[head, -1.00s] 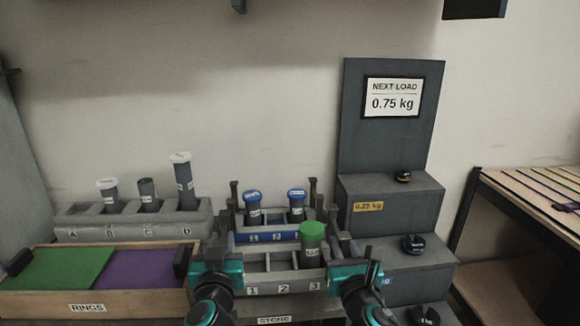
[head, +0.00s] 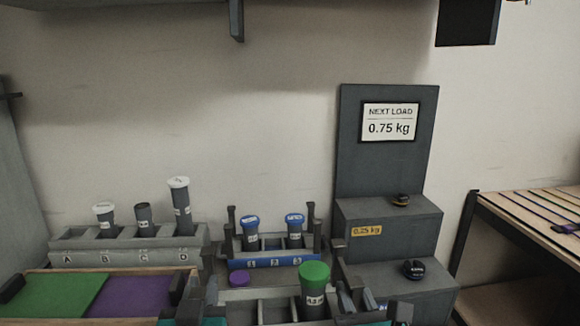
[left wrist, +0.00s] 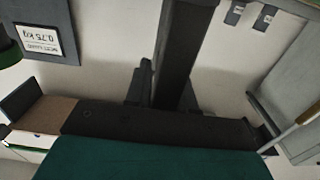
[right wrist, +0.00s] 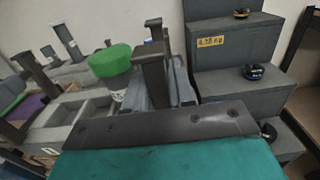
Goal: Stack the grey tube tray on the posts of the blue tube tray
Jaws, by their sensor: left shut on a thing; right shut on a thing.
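The grey tube tray (head: 272,297) is at the bottom of the head view, nearer to me than the blue tray, its front cut off. A green-capped tube (head: 314,285) stands in its right compartment and shows in the right wrist view (right wrist: 112,78). My left gripper (head: 205,309) is shut on the tray's left end; my right gripper (head: 388,312) is shut on its right end. The blue tube tray (head: 270,263) stands behind, with upright dark posts (head: 232,219) at its ends. Blue-capped tubes stand in its compartments 1 (head: 250,232) and 3 (head: 294,231).
A pale rack (head: 130,255) with several tubes and a tray with green (head: 52,295) and purple panels are at the left. Dark steps (head: 385,235) with weights rise close at the right. A shelf hangs above.

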